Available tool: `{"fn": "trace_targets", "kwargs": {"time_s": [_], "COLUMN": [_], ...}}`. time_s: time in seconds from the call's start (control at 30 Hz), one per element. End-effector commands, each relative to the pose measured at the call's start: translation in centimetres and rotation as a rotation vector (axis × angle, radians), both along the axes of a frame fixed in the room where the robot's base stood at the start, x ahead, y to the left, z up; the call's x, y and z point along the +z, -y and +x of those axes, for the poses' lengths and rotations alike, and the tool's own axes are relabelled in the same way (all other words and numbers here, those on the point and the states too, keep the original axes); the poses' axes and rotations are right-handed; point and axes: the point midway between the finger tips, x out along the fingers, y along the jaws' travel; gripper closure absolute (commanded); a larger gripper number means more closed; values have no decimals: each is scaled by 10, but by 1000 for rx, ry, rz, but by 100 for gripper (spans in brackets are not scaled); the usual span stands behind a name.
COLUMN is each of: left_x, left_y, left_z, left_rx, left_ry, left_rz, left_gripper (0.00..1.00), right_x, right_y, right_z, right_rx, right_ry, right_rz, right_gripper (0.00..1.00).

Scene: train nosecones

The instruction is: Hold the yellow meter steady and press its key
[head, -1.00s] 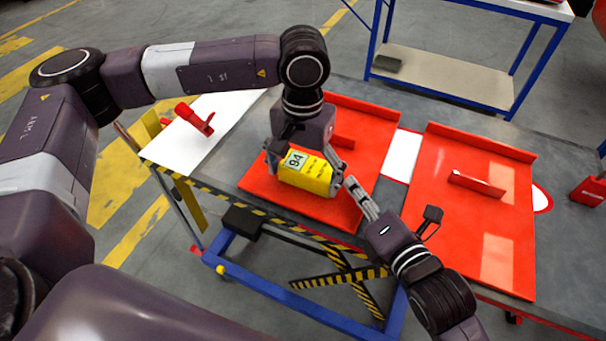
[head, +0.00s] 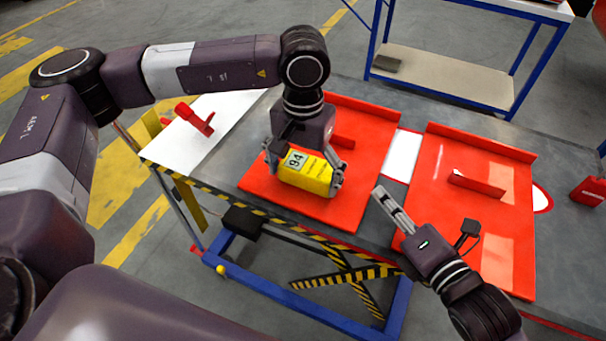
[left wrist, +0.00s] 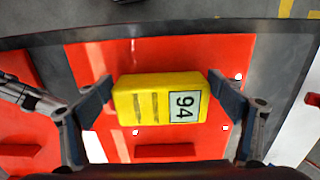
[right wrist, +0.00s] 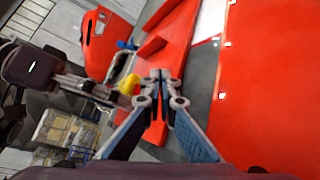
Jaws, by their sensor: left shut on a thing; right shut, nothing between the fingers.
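The yellow meter (head: 306,175) lies over the left red tray (head: 346,208), with a display reading 94 on its upper face. In the left wrist view the meter (left wrist: 160,98) sits between the two fingers of my left gripper (left wrist: 160,97), held at both ends. My left gripper in the head view (head: 305,172) is shut on it. My right gripper (head: 379,192) is shut and empty, to the right of the meter and apart from it. In the right wrist view its fingertips (right wrist: 160,76) meet, with a bit of yellow (right wrist: 129,84) beyond them. I cannot make out the key.
A second red tray (head: 470,225) with an upright red rib (head: 478,184) lies to the right. A red bracket (head: 196,119) stands on a white sheet (head: 228,110) at the left.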

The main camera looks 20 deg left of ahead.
Motion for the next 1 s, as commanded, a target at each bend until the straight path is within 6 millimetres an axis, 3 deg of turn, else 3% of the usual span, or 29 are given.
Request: {"fn": "trace_targets", "kwargs": {"time_s": [0.17, 0.2, 0.3, 0.67, 0.83, 1.0], "left_x": [-3, -3, -2, 3, 27, 65], "left_y": [0, 0, 0, 0, 1, 0], "left_z": [-2, -2, -1, 0, 1, 1], "left_rx": [0, 0, 0, 0, 1, 0], "left_ry": [-7, -7, -5, 0, 3, 3], "left_rz": [3, 3, 1, 0, -1, -1], "left_gripper": [50, 11, 0, 0, 0, 0], "right_x": [0, -1, -1, 0, 0, 0], "right_y": [0, 0, 0, 0, 0, 0], "right_z": [0, 0, 0, 0, 0, 0], "right_rx": [0, 0, 0, 0, -1, 0], "right_ry": [-1, -1, -1, 0, -1, 0], "right_rz": [1, 1, 1, 0, -1, 0], "right_gripper": [100, 100, 100, 100, 100, 100]}}
